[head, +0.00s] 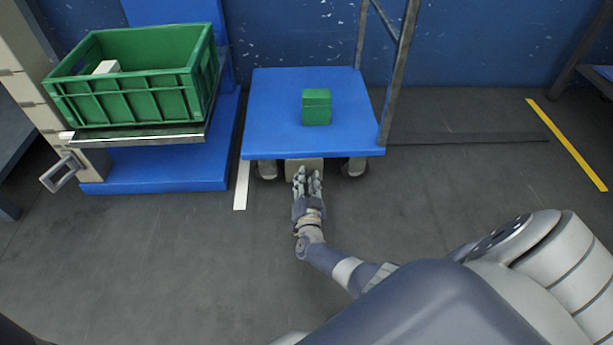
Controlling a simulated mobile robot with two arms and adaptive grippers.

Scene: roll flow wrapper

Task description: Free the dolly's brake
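The dolly (270,110) has a flat blue deck and a grey upright frame at its right side. Dark casters show under its front edge. A beige-grey block (291,165) sits under the middle of that edge, between the casters; I cannot tell for sure that it is the brake. My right gripper (308,178) is right at this block, below the deck edge, fingers pointing toward the dolly. Its fingers lie near each other, and whether they touch the block or are shut is unclear. My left gripper is not in view.
A green box (316,107) rests on the deck. To the left, a green crate (140,105) holding a white item stands on a metal-edged platform over a blue base (165,168). A blue wall is behind. The floor right of the dolly is mostly clear, with a yellow line (567,145).

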